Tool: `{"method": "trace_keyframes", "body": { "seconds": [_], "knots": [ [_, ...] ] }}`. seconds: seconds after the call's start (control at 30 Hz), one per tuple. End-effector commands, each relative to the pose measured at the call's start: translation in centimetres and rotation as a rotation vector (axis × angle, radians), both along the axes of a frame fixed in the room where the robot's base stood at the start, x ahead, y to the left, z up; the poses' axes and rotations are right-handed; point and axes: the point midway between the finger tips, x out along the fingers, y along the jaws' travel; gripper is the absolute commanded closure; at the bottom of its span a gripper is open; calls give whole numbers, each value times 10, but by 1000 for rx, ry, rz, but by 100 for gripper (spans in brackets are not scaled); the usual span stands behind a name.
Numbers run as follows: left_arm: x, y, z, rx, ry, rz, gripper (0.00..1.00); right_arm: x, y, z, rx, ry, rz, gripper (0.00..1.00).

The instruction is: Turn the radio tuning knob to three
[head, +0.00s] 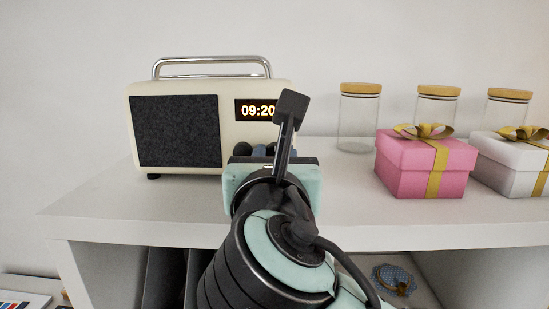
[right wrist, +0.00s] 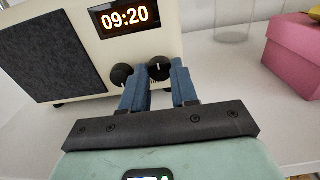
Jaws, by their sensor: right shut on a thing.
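The cream radio (head: 170,88) stands on the white shelf, with a dark speaker panel on the left and a display reading 09:20. It also shows in the right wrist view (right wrist: 85,20). Two black knobs sit below the display: a left knob (right wrist: 122,74) and a right knob (right wrist: 159,67). Each has a pale pointer line; no dial numbers are legible. My right gripper (right wrist: 159,80) has its blue fingers on either side of the right knob and is shut on it. In the head view my right arm mostly hides the knobs. My left gripper is not in view.
A pink gift box (head: 410,165) and a white gift box (head: 508,165) stand to the right. Several glass jars with wooden lids (head: 358,120) stand behind them. The shelf top (head: 110,195) is clear in front of the radio. Cubbies lie below.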

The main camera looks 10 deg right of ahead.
Motion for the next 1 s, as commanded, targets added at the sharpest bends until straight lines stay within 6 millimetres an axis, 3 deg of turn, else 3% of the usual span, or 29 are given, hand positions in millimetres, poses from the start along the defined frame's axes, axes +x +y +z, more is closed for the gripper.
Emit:
{"method": "trace_keyframes", "body": {
  "seconds": [0.5,0.9,0.93,1.0],
  "knots": [
    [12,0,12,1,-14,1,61,1,-1,0,433,-123,-3,100],
    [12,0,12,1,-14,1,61,1,0,0,476,-136,-1,100],
    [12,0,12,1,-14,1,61,1,0,0,476,-136,-1,62],
    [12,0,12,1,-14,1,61,1,0,0,475,-134,0,60]
  ]
}}
